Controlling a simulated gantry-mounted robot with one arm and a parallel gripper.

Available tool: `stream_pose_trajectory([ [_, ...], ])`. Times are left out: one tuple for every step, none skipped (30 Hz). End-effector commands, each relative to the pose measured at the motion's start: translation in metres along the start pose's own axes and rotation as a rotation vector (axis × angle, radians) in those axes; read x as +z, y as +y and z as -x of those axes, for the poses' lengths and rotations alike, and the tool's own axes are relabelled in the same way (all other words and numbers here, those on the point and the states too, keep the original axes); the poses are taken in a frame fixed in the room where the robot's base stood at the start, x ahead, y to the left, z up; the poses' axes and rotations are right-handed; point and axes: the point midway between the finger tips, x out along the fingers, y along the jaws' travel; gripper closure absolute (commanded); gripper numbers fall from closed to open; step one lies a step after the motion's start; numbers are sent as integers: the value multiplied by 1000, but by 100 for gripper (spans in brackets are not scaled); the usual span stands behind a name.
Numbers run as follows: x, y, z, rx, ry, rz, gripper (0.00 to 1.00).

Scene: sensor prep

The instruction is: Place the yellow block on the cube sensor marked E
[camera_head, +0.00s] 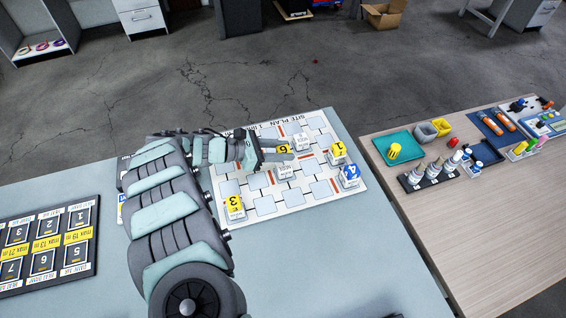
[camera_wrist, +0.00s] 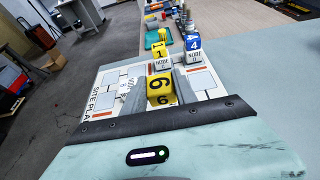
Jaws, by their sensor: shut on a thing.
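A yellow block marked 6 (camera_head: 283,149) is held between the two fingers of my gripper (camera_head: 289,150). The wrist view shows the block (camera_wrist: 160,88) between the fingertips (camera_wrist: 162,80), with its 6 facing the camera. One bare white cube sensor (camera_head: 301,141) stands just right of and behind the block, and another (camera_head: 286,171) stands just in front of it. The wrist view shows a white cube (camera_wrist: 131,88) left of the block. I cannot read for sure which cube is marked E. Whether the block touches anything below is hidden.
On the site plan board (camera_head: 265,206), a yellow block marked 1 (camera_head: 338,149), a blue block marked 4 (camera_head: 350,171) and a yellow block marked 3 (camera_head: 235,201) sit on white cubes. A number panel (camera_head: 45,241) lies at left. A wooden table (camera_head: 450,220) holds bottles and trays at right.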

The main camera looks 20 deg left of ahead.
Motion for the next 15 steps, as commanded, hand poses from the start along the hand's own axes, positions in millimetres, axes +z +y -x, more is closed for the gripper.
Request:
stream_pose_trajectory([
  [-8,-1,-3,-1,1,2,100],
  [-11,-1,-4,-1,1,3,100],
  [-13,-1,-5,-1,0,2,100],
  [-14,-1,-6,-1,0,2,100],
  [-14,0,-6,-1,0,1,100],
  [-15,0,-7,-1,0,1,100],
  [-17,0,-7,-1,0,0,100],
  [-18,0,-8,-1,0,-1,100],
  [-22,0,-10,-1,0,-1,100],
  [-25,0,-10,0,1,-1,100],
  [-29,0,-12,0,1,-1,100],
  [-35,0,-14,0,1,1,100],
  [-39,-1,-16,-1,1,3,100],
  [-43,-1,-17,-1,1,3,100],
  [-46,-1,-19,-1,0,2,100],
])
